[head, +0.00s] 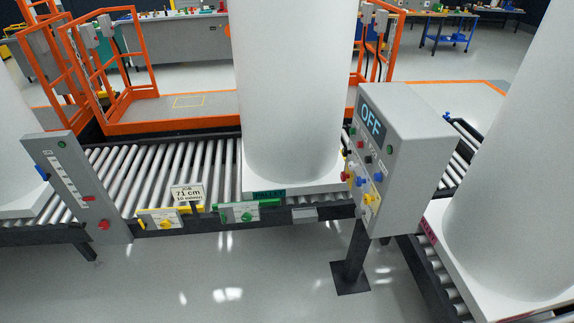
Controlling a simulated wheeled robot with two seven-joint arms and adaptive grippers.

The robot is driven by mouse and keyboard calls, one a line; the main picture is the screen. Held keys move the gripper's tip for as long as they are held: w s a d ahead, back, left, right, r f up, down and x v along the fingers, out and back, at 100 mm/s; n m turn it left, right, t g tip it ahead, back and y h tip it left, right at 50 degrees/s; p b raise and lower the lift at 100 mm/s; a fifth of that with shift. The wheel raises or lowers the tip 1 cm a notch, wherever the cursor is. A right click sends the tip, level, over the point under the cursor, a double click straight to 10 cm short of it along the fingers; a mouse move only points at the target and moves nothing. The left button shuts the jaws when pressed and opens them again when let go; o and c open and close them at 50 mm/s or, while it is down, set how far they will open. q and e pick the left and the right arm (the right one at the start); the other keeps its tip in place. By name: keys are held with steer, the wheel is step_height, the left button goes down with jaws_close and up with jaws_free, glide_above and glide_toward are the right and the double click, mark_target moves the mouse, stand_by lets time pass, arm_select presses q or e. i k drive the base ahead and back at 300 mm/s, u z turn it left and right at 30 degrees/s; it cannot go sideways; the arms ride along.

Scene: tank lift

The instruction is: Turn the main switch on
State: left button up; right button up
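A grey control box (414,160) stands on a dark post right of the middle. Its display (370,119) reads "OFF". Below the display, the slanted front face carries several small red, green, blue, black and yellow buttons and knobs. The labels are too small to read, so I cannot tell which one is the main switch. Neither of my grippers is in view, and nothing touches the box.
A roller conveyor (117,180) crosses the middle, bearing a tall white tank (290,90). Another white tank (515,190) stands at right. A grey panel (80,190) with red buttons stands at left. An orange-railed platform (165,110) is behind. The front floor is clear.

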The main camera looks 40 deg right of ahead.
mark_target(343, 176)
steer(key=u, duration=0.2)
steer(key=i, duration=1)
steer(key=z, duration=0.6)
steer(key=i, duration=0.9)
steer(key=z, duration=1.05)
steer(key=i, duration=0.2)
steer(key=z, duration=0.2)
